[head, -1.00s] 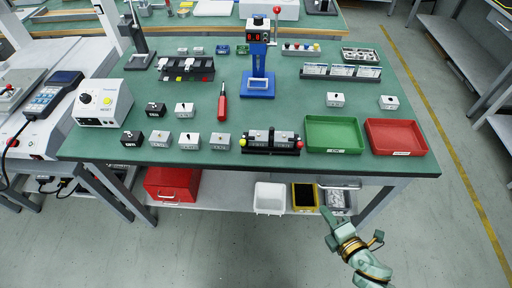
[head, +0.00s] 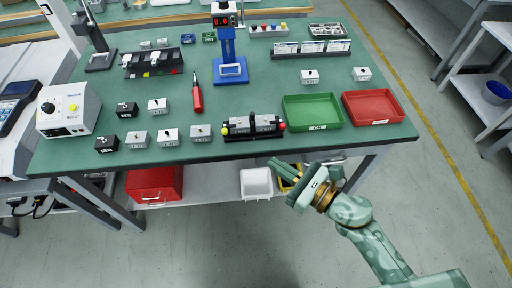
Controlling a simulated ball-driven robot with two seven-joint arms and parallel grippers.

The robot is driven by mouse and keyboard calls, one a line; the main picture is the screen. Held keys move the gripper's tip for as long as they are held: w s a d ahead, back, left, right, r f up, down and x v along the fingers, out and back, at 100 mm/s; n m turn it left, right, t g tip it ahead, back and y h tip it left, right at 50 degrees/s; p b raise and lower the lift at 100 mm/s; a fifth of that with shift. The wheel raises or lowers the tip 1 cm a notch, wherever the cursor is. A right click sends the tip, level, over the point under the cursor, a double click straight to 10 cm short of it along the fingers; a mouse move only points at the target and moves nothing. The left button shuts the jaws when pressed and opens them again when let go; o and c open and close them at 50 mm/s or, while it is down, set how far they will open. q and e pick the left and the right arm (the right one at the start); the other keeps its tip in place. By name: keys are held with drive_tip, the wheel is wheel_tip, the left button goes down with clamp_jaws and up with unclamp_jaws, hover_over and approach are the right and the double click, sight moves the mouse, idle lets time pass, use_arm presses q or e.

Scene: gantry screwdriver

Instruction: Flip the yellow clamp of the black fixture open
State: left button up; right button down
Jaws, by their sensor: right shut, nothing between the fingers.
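The black fixture (head: 253,134) lies near the front edge of the green table, with grey blocks in it. A yellow ball knob (head: 224,131) is at its left end and a red ball knob (head: 282,126) at its right end. The position of the yellow clamp's lever is too small to tell. My right gripper (head: 276,165) is in front of the table edge, below and right of the fixture, apart from it. It is shut and empty. My left gripper is not in view.
A green tray (head: 313,99) and a red tray (head: 401,107) stand right of the fixture. Several small switch boxes and a red screwdriver (head: 197,99) lie to the left. A blue stand (head: 230,72) is behind. Bins, including a white one (head: 257,184), sit on the lower shelf.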

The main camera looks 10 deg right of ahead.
sight(227, 133)
drive_tip(key=x, duration=1.3)
drive_tip(key=shift+w+a+f, duration=0.1)
drive_tip(key=shift+a, duration=0.05)
